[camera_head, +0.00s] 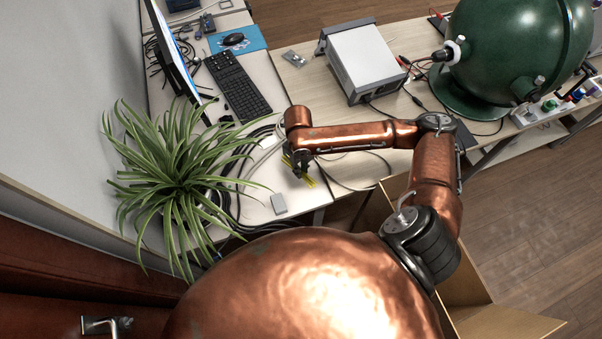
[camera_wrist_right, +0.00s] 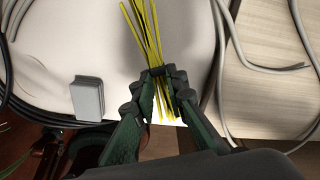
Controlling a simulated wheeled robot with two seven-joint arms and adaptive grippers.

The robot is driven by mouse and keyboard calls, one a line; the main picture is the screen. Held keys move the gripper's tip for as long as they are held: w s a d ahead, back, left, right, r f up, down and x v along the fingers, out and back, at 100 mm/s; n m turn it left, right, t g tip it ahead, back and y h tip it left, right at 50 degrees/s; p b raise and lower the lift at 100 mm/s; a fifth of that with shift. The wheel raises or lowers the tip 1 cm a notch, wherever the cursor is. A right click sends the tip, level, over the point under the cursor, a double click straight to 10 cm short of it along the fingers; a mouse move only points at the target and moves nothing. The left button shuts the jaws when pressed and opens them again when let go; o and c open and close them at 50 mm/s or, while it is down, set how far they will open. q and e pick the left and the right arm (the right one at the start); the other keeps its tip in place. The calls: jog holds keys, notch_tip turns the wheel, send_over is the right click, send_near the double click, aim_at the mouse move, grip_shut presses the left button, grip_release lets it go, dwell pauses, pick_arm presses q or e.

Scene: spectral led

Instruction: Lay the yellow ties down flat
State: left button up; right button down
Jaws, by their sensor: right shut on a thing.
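A bundle of thin yellow ties shows in the right wrist view (camera_wrist_right: 147,32), with its strands fanning out beyond the fingertips. My right gripper (camera_wrist_right: 165,85) is shut around the bundle, and the strands also stick out on the near side of the fingers. In the head view the right gripper (camera_head: 300,165) is over the white desk near its front edge, with a bit of the yellow ties (camera_head: 309,181) showing below it. I cannot tell whether the ties touch the desk. My left gripper is not in view.
A small grey box (camera_head: 278,203) lies on the desk close to the gripper; it also shows in the wrist view (camera_wrist_right: 87,98). Grey and black cables (camera_wrist_right: 296,100) run around the spot. A spiky plant (camera_head: 180,175) stands left, a keyboard (camera_head: 238,88) behind, an instrument (camera_head: 362,62) right.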

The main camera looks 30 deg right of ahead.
jog(key=shift+w+f, duration=0.1)
jog(key=shift+f, duration=1.6)
jog(key=shift+f, duration=0.15)
jog(key=c, duration=1.9)
grip_release()
jog(key=shift+d, duration=0.1)
jog(key=shift+c, duration=0.2)
jog(key=r, duration=0.4)
jog(key=r+p, duration=0.1)
jog(key=r, duration=0.7)
jog(key=shift+w+r+p, duration=0.2)
jog(key=shift+w+p, duration=0.1)
